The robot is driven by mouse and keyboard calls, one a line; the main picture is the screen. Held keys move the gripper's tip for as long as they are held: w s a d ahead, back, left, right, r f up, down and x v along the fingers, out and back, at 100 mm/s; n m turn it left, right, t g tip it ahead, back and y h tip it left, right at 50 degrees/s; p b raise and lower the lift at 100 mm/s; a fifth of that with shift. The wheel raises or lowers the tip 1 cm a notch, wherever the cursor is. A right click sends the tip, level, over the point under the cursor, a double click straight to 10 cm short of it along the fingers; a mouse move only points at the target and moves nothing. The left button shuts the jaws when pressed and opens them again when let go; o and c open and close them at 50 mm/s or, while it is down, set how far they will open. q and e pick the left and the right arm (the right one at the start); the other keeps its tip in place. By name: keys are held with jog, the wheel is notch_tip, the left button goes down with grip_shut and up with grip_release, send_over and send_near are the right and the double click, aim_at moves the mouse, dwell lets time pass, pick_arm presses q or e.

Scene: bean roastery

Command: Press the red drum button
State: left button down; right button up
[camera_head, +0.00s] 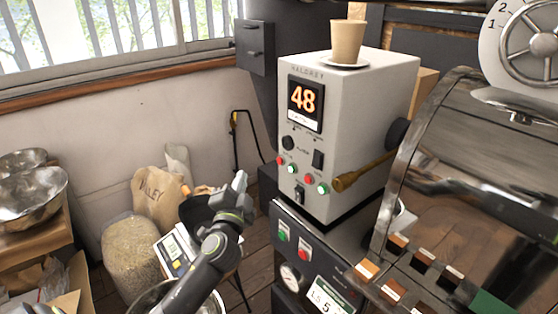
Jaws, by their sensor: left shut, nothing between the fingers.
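Red buttons show on the roasting machine in the head view. One red button (303,255) sits beside a green button (282,237) on the dark lower panel. Two small red ones are on the white control box (345,120), paired with green ones. The labels are too small to read, so I cannot tell which is the drum button. My left gripper (239,184) is shut and empty, pointing up, left of the box and the lower panel. It appears apart from all the buttons.
A display on the box reads 48. A tan cup (347,42) stands on top of the box. A brass-coloured handle (358,176) sticks out at its right. A glass-fronted drum (470,170) fills the right. Sacks, a scale (177,254) and metal bowls (32,195) stand left.

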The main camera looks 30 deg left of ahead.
aim_at(280, 161)
pick_arm(q)
jog(key=w+d+b, duration=0.1)
jog(key=w+d, duration=0.2)
jog(key=w, duration=0.5)
jog(key=shift+d, duration=0.2)
dwell(1.3)
jog(key=shift+w+f+b, duration=0.1)
jog(key=shift+b, duration=0.25)
dwell(0.5)
jog(key=shift+w+d, duration=0.15)
jog(key=shift+w, duration=0.2)
